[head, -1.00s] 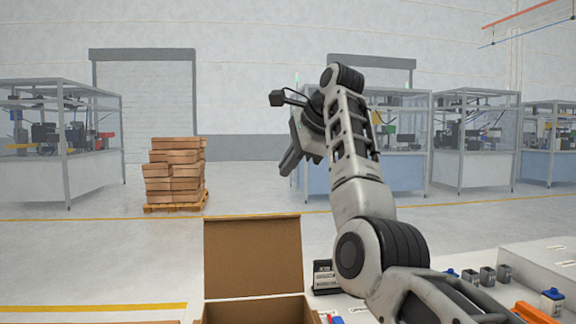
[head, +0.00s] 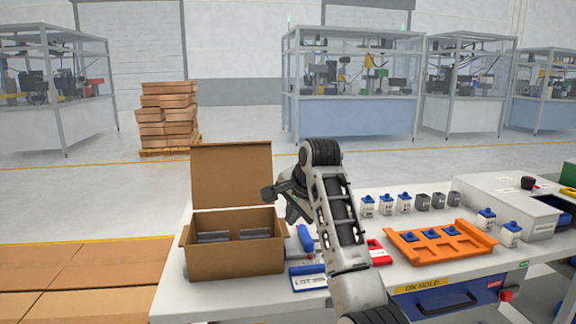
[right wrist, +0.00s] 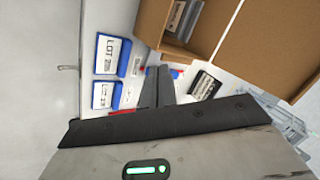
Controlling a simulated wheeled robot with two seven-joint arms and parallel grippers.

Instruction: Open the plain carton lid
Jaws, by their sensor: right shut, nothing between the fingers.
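The plain brown carton (head: 235,262) stands on the left part of the white table. Its lid (head: 231,175) stands upright at the far edge, and the carton is open at the top. Dark grey items show inside. In the right wrist view the carton (right wrist: 165,45) and its raised lid (right wrist: 270,50) show at the top. My right gripper (head: 287,208) is just right of the carton, apart from the lid. In the right wrist view its fingers (right wrist: 160,88) are together and empty. My left gripper is not in view.
Blue-edged label cards (head: 308,277) lie right of the carton. An orange tray (head: 440,242) with blue-topped parts and several small bottles (head: 403,203) stand further right. Flat brown cartons (head: 90,275) fill the left front. A pallet stack (head: 168,115) stands far behind.

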